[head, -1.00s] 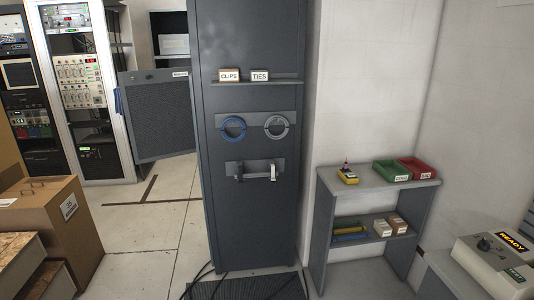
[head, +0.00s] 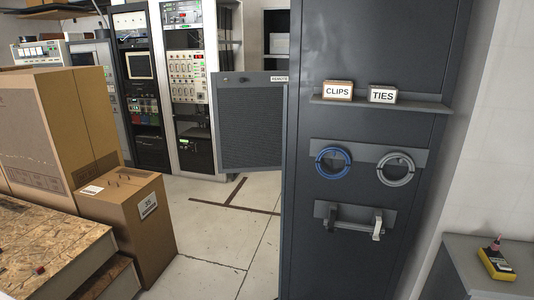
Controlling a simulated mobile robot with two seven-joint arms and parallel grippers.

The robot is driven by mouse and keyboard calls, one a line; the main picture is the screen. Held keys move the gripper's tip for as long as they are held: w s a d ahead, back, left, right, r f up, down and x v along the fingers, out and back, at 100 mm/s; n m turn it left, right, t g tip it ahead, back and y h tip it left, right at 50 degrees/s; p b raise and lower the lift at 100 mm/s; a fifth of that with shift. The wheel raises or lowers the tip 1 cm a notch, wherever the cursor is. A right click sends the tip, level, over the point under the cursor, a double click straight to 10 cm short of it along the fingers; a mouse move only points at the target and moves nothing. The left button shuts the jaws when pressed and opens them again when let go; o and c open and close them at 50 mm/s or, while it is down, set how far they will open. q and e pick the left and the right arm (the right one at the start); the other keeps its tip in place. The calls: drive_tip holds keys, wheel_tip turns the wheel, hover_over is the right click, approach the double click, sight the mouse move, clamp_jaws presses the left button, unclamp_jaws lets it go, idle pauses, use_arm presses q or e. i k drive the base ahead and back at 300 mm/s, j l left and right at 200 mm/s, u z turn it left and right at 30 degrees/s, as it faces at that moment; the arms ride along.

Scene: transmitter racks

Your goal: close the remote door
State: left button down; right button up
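The remote door (head: 250,122) is a dark grey mesh panel in a lighter frame, with a small label reading REMOTE at its top right corner. It stands open, swung out from the racks, at the middle of the head view. Its right edge meets or passes behind the tall grey cabinet in front, so I cannot see what is there. A small latch or knob shows near its top left. Neither of my grippers is in view.
The tall grey cabinet (head: 372,230) with clips, ties, rings and a handle blocks the right. Cardboard boxes (head: 130,225) and wooden crates (head: 60,250) stand at left. Equipment racks (head: 187,90) stand behind. Pale floor (head: 222,235) is free between boxes and cabinet.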

sight(248, 108)
drive_tip(key=i+j, duration=0.2)
drive_tip(key=i, duration=0.3)
drive_tip(key=i+j+u, duration=0.1)
drive_tip(key=i, duration=0.45)
drive_tip(key=i+j+u, duration=0.35)
drive_tip(key=i+u, duration=0.35)
drive_tip(key=i, duration=0.1)
